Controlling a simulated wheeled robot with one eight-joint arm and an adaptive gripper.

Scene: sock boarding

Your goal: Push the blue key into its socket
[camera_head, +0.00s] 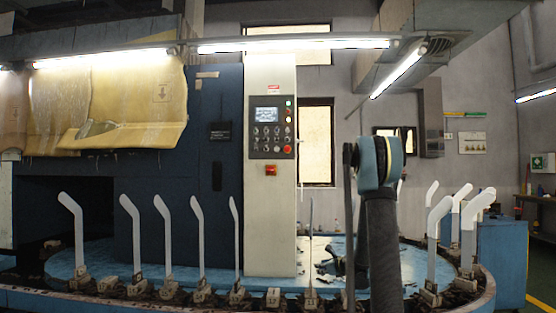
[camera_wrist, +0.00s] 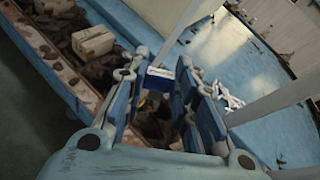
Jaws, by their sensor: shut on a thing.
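In the wrist view the blue key (camera_wrist: 157,84), a small blue block with a pale, marked top edge, sits between the two blue fingers of my gripper (camera_wrist: 165,76). My gripper is shut on it. The fingers point down toward the rim of the round blue table. The key's lower end and its socket are hidden or too dark to make out, so I cannot tell whether they touch.
Upright white sock forms (camera_head: 136,230) stand on small bases around the rim of the blue table (camera_head: 220,277). A beige block (camera_wrist: 93,41) lies in the dark rim channel in the wrist view. Pale forms rise close beside my gripper. A control panel (camera_head: 271,127) stands behind.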

